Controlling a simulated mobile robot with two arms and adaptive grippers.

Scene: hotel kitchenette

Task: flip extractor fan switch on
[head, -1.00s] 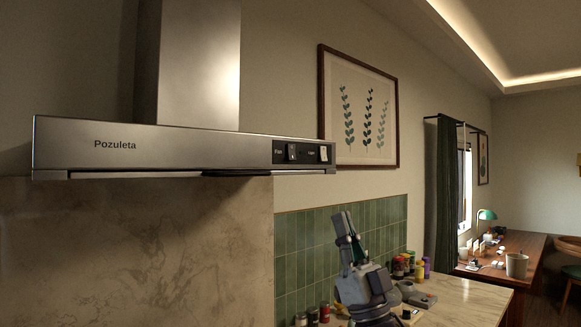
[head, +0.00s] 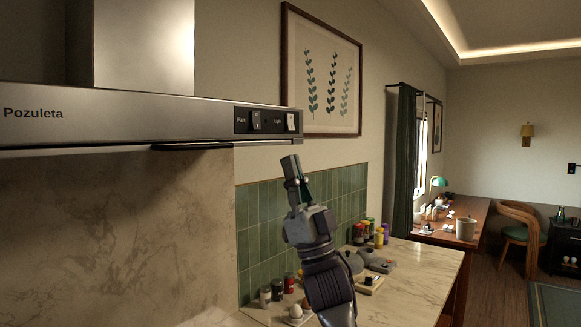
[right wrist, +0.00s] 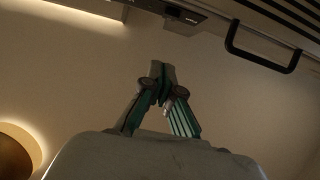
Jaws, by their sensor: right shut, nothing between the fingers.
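The extractor hood (head: 120,118) is a steel canopy at the upper left of the head view. Its black switch panel at the right end has a rocker labelled Fan (head: 256,121) and a white rocker labelled Light (head: 290,122). I cannot tell clearly which way the fan rocker is tipped. My right gripper (head: 291,163) is shut and empty, pointing up just below the hood's right end, apart from the switches. In the right wrist view the closed fingertips (right wrist: 162,70) are below the hood's underside (right wrist: 185,12). My left gripper is out of view.
A marble counter (head: 425,262) below holds spice jars (head: 278,288) and other small items. Green tiles (head: 300,225) and a framed leaf picture (head: 322,75) are on the wall behind. The space in front of the switch panel is clear.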

